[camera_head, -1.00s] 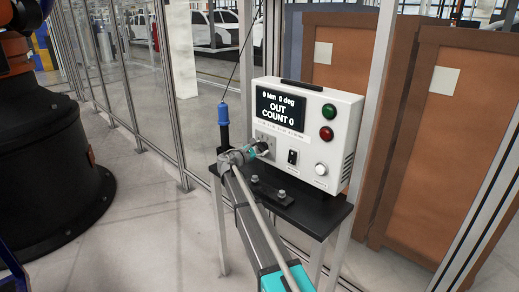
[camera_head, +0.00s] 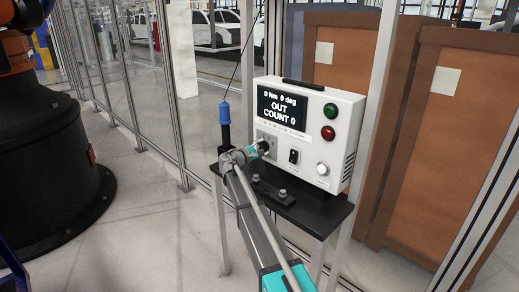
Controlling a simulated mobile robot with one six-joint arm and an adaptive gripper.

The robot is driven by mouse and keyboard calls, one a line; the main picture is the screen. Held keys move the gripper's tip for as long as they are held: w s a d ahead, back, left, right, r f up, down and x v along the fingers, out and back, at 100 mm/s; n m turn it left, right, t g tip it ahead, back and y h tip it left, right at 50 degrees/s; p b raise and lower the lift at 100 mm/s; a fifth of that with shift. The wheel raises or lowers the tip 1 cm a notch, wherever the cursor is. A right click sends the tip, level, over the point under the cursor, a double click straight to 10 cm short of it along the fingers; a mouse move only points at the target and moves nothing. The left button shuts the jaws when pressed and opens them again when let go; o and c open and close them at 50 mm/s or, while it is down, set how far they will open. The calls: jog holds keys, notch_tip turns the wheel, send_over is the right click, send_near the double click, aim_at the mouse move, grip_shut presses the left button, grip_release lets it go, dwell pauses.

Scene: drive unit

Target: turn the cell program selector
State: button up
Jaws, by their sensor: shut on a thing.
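A white control box (camera_head: 333,105) stands on a small black table. Its dark display (camera_head: 284,108) reads 0 Nm, 0 deg, OUT, COUNT 0. A small grey plate (camera_head: 266,137) is at the lower left of its front face. My gripper (camera_head: 263,146) is at this plate and shut on a small part there, which I take to be the cell program selector. The jaws hide the part, so its shape and pointing direction cannot be seen. My arm reaches to it from the lower right.
The box also has a green button (camera_head: 331,111), a red button (camera_head: 328,132), a black switch (camera_head: 293,156) and a white knob (camera_head: 322,169). A black bracket (camera_head: 272,190) lies on the black table (camera_head: 318,212) below my gripper.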

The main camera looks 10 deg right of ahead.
jog(key=shift+d+m, duration=0.2)
jog(key=shift+m, duration=0.6)
jog(key=o, duration=1)
jog(key=shift+d, duration=0.1)
jog(key=shift+o, duration=0.7)
jog(key=shift+a, duration=0.3)
jog(key=v, duration=1.1)
jog(key=shift+s+a, duration=0.25)
